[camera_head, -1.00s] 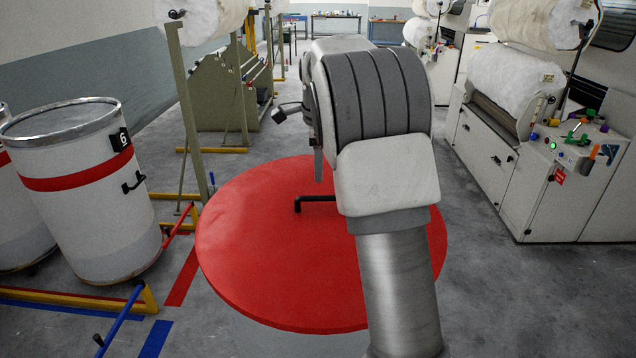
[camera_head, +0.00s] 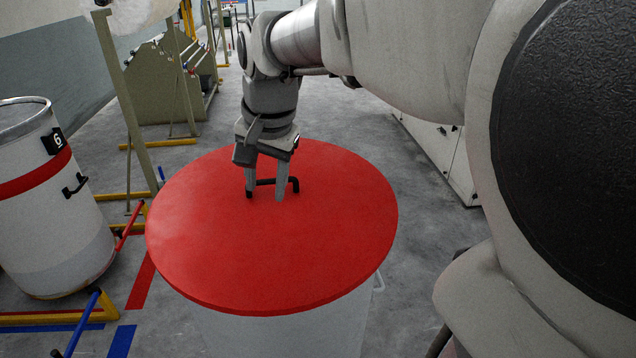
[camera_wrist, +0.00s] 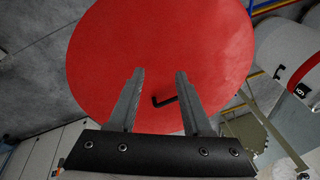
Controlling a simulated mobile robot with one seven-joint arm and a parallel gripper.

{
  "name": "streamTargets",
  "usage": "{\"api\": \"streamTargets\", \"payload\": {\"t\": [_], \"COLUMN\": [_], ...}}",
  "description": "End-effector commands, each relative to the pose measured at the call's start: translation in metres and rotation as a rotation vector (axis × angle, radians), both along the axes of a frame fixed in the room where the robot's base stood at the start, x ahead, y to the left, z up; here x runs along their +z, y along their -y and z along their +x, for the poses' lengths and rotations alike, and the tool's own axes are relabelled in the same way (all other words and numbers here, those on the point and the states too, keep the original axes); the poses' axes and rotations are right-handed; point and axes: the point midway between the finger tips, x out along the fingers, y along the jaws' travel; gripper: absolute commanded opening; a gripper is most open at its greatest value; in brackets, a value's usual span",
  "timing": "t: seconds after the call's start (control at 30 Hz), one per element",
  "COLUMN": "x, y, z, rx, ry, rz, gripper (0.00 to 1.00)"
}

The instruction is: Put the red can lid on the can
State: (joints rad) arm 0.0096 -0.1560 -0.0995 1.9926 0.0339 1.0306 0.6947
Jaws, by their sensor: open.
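The red can lid (camera_head: 220,250) is a wide flat disc with a black bar handle (camera_head: 293,184) on top. It lies level over a pale can-like body (camera_head: 290,335); I cannot tell how well it is seated. My gripper (camera_head: 265,197) points down over the handle, open and empty. Its fingers hide parts of the handle in the head view. In the wrist view the lid (camera_wrist: 100,50) fills the upper middle, and the handle (camera_wrist: 165,101) shows between the two fingers (camera_wrist: 160,72). I cannot tell whether they touch it.
A white can with a red band and number 6 (camera_head: 40,215) stands at the left. Yellow and blue floor rails (camera_head: 75,318) and a post (camera_head: 128,110) are near it. A pale machine (camera_head: 435,150) stands behind on the right. Grey floor is free between.

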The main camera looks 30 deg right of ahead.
Motion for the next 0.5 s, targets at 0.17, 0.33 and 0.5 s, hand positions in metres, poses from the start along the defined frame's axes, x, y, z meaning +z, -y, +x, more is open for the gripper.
{"api": "streamTargets", "payload": {"t": [0.17, 0.33, 0.5], "x": [0.021, 0.0, -0.019], "y": [-0.019, -0.029, -0.034], "z": [-0.067, -0.113, -0.139], "rx": [0.292, 0.535, 0.697], "ry": [0.144, 0.184, 0.203], "rz": [-0.106, -0.214, -0.294], "gripper": [0.49, 0.49, 0.49]}}
